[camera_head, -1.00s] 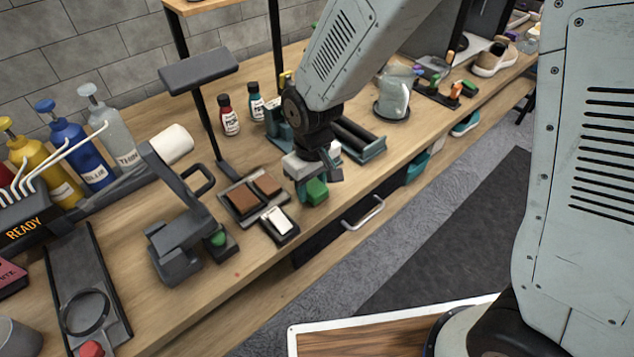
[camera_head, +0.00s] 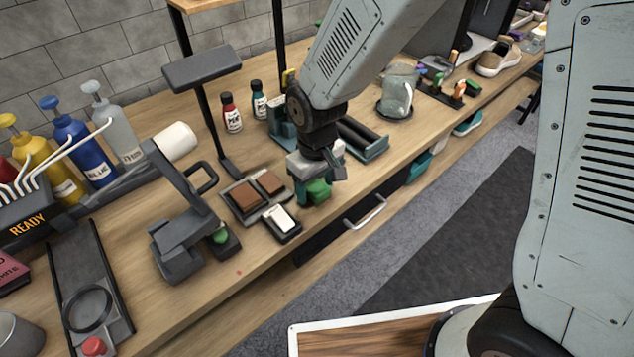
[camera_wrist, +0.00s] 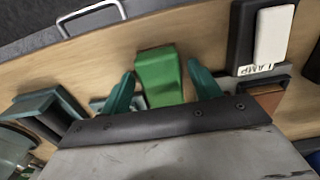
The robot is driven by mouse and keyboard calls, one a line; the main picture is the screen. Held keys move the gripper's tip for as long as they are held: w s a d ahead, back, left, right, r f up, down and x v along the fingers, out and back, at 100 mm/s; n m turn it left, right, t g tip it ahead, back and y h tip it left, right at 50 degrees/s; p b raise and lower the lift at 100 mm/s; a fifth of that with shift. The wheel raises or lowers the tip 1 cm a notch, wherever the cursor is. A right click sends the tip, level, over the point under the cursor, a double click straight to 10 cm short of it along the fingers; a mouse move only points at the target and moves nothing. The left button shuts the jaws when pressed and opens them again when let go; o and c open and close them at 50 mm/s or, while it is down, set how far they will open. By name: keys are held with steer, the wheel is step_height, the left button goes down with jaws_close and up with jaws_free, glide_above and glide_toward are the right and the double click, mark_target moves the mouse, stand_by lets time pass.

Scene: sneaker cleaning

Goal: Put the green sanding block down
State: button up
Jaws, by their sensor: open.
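The green sanding block (camera_head: 318,191) is at the bench's front, to the right of the brown blocks. In the wrist view the green block (camera_wrist: 159,77) lies between the two teal fingers of my gripper (camera_wrist: 160,88), with a gap showing on each side. My gripper (camera_head: 318,193) is open around the block in the head view. The block looks to rest on the bench top, though its underside is hidden.
A teal roller stand (camera_head: 360,140) is to the right. The bench's front edge and a drawer handle (camera_head: 366,213) are close.

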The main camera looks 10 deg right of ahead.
mark_target(316, 184)
step_height(316, 184, up, 12)
steer(key=s+d+r+m, duration=0.2)
steer(key=s+d+r, duration=0.15)
steer(key=d, duration=0.25)
steer(key=s+d+r+m, duration=0.1)
steer(key=s+d+r, duration=0.25)
steer(key=d, duration=0.25)
steer(key=s+d+r+m+t, duration=0.1)
steer(key=s+d+r+m, duration=0.2)
steer(key=s+d, duration=0.6)
steer(key=s, duration=0.3)
steer(key=shift+d+r+m, duration=0.15)
steer(key=shift+r+m, duration=0.2)
steer(key=shift+m, duration=0.05)
steer(key=shift+o, duration=0.5)
steer(key=shift+s, duration=0.15)
